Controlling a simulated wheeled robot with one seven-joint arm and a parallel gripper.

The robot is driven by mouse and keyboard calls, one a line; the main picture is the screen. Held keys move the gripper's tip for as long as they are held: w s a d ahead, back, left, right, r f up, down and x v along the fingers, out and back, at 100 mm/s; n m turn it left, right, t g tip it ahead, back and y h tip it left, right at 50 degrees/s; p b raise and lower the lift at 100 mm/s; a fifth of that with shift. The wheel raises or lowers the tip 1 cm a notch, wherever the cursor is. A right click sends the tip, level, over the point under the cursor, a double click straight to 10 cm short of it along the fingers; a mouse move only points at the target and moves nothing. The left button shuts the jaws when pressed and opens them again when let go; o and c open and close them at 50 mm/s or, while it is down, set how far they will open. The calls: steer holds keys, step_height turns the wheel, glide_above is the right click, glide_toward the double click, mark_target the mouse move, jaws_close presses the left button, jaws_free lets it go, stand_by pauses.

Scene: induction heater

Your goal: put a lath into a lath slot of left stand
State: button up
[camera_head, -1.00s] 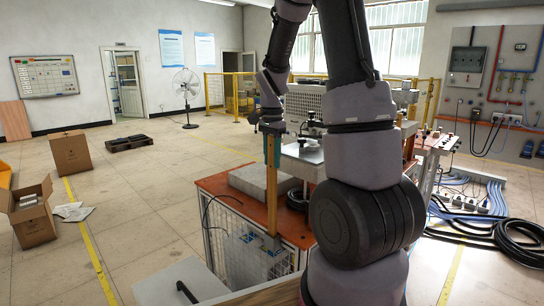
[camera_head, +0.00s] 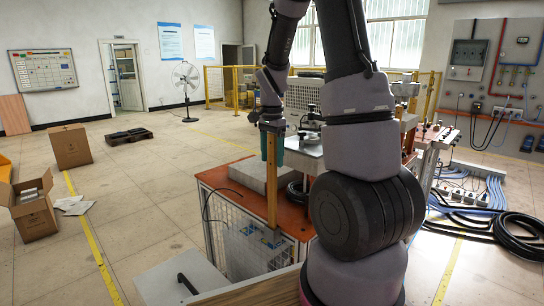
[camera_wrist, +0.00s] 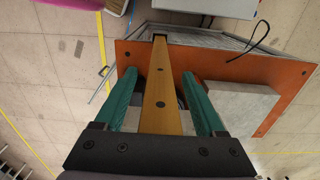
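A long tan wooden lath (camera_head: 271,195) stands upright at the front of the orange-topped stand (camera_head: 212,180). Its lower end meets a small tan block (camera_head: 272,238) on the mesh front; whether it sits in a slot there cannot be told. In the wrist view the lath (camera_wrist: 160,90) runs away from me to a dark far end near the stand's orange edge (camera_wrist: 128,55). My gripper (camera_wrist: 160,76) has its green fingers on either side of the lath, with gaps on both sides. In the head view my gripper (camera_head: 272,147) is around the lath's upper part.
A grey block (camera_head: 255,173) lies on the orange top, close beside the lath. A black cable (camera_head: 208,205) loops over the stand's left side. A pale box with a black handle (camera_head: 187,284) and a brown board (camera_head: 250,292) are in front.

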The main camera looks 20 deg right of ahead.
step_height(320, 180, up, 11)
steer(key=shift+f, duration=0.1)
stand_by(0.5)
stand_by(0.4)
steer(key=s+a+r+n+t+y, duration=0.1)
steer(key=s+a+r+n+t, duration=0.2)
steer(key=s, duration=0.6)
steer(key=s+a+r+n+t+y, duration=0.1)
steer(key=s+a+r+n+t, duration=0.3)
steer(key=s, duration=0.5)
step_height(320, 180, up, 4)
steer(key=n, duration=0.2)
steer(key=shift+s+a+f+n, duration=0.2)
steer(key=shift+s+n, duration=0.1)
steer(key=shift+s, duration=0.1)
